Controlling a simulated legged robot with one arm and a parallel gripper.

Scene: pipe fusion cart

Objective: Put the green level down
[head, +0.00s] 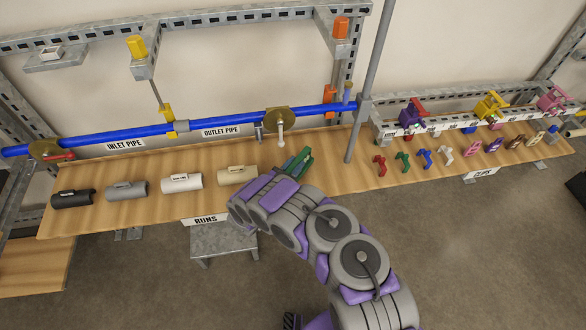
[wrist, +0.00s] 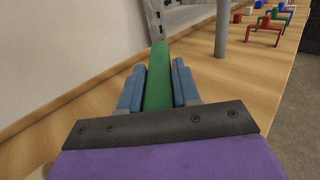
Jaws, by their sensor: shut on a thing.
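The green level (wrist: 157,82) is a long green bar held between the two blue-grey fingers of my gripper (wrist: 158,85) in the wrist view. It points forward, away from the gripper, above or at the wooden shelf (wrist: 262,65); I cannot tell whether it touches the wood. In the head view the green level (head: 290,158) shows at the end of my arm, over the shelf between the tan run and the grey upright pole. My gripper (head: 300,162) is shut on it, and the arm hides part of the shelf there.
Several runs, such as the tan one (head: 238,175), lie on the shelf's left. Coloured clips, such as the red one (head: 380,165), lie right. A grey pole (head: 368,85) stands close to the gripper. The blue pipe (head: 230,119) with a valve (head: 280,122) runs behind.

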